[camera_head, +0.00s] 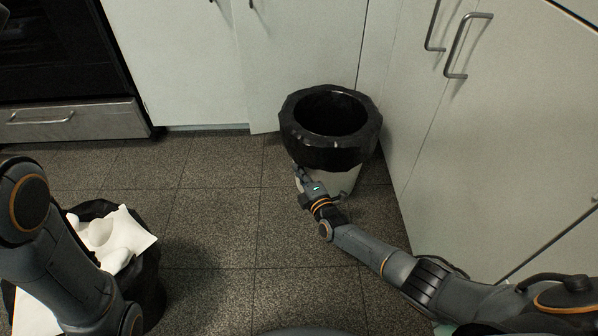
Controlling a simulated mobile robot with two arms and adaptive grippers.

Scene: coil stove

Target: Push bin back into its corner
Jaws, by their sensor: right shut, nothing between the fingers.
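The bin (330,150) is white with a black liner folded over its rim. It stands upright on the floor near the corner between the back and right cabinets. My right gripper (299,171) is shut and empty at the front left of the bin, just below the liner's edge. It looks close to or against the bin's side; I cannot tell if it touches. My left arm (75,270) comes in at the lower left, and its gripper is out of the picture.
A black bag with white paper and scraps (115,240) stands on the floor at the left, beside my left arm. White cabinets (190,60) line the back and right. An oven (60,60) is at the back left. The tiled floor (215,220) between is clear.

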